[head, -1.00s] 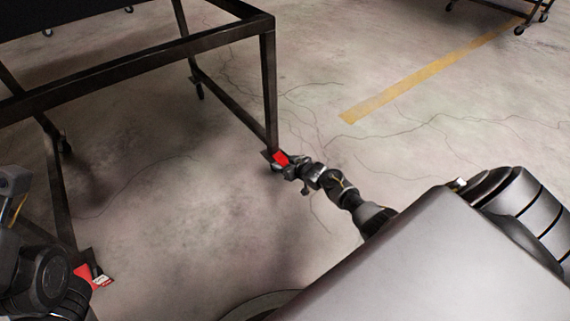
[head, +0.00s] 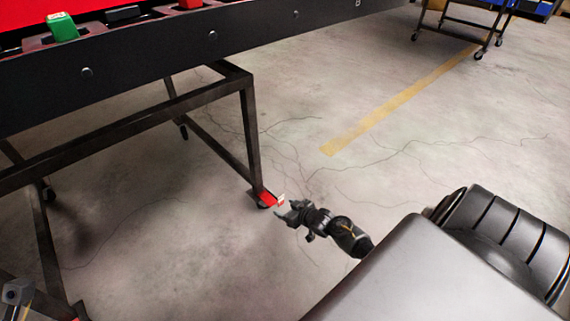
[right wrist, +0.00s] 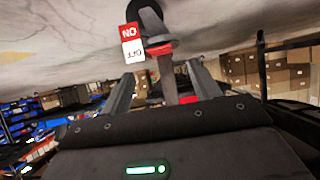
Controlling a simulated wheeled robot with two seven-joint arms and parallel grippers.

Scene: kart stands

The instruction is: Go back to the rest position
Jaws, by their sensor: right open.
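My right gripper (head: 282,211) is low over the floor, just right of the near caster of the kart stand (head: 249,125). It is open and empty. The caster has a red brake pedal (head: 267,198) with a white label. In the right wrist view the red and white ON/OFF label (right wrist: 131,43) and the dark caster wheel (right wrist: 152,25) lie beyond my open fingers (right wrist: 160,85), with a gap.
The stand carries a dark-sided kart body (head: 150,55) with a green block (head: 62,27) on top. Another wheeled stand (head: 468,25) is far off at the top right. A yellow floor line (head: 400,98) crosses open concrete on the right.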

